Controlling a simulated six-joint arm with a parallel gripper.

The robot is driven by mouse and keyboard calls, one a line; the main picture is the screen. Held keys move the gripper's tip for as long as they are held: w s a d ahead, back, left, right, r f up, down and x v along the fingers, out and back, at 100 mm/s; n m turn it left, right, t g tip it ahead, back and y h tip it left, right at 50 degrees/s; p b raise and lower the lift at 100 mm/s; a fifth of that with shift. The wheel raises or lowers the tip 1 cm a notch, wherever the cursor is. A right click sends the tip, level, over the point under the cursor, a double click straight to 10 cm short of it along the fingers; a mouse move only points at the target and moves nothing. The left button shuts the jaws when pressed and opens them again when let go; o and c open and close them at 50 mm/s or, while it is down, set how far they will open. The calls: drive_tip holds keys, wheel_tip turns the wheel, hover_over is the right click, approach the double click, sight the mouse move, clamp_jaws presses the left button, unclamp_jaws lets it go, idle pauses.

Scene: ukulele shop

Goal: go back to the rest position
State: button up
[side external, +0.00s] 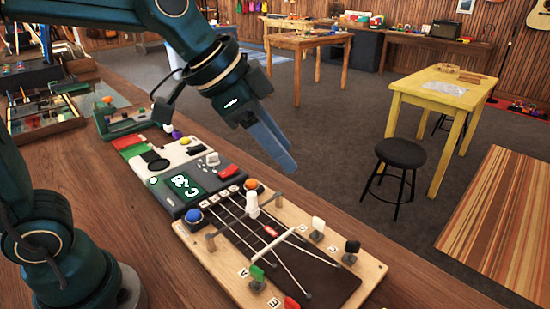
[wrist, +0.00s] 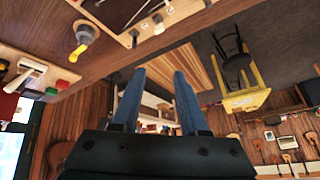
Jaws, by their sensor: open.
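My gripper (side external: 286,160) hangs in the air above the far side of the wooden board with strings, its blue fingers pointing down and to the right. In the side view the fingers overlap, one behind the other. In the wrist view my gripper (wrist: 158,74) shows two blue fingers standing apart with nothing between them. The gripper is open, empty and clear of everything on the bench.
The wooden string board (side external: 205,257) with coloured pegs lies on the bench (side external: 110,225). Beside it sits a tuner box with a lit display (side external: 184,183). A black stool (side external: 400,152) and a yellow table (side external: 440,92) stand beyond, over open floor.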

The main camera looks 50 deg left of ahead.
drive_tip(key=s+a+f+n+y, duration=0.1)
drive_tip(key=s+a+f+n, duration=0.1)
drive_tip(key=s, duration=0.4)
drive_tip(key=s+a+f+n+y, duration=0.1)
drive_tip(key=s+a+f+n, duration=0.2)
drive_tip(key=s, duration=0.4)
drive_tip(key=a+n, duration=0.1)
drive_tip(key=n, duration=0.1)
drive_tip(key=shift+a+f+n+y, duration=0.3)
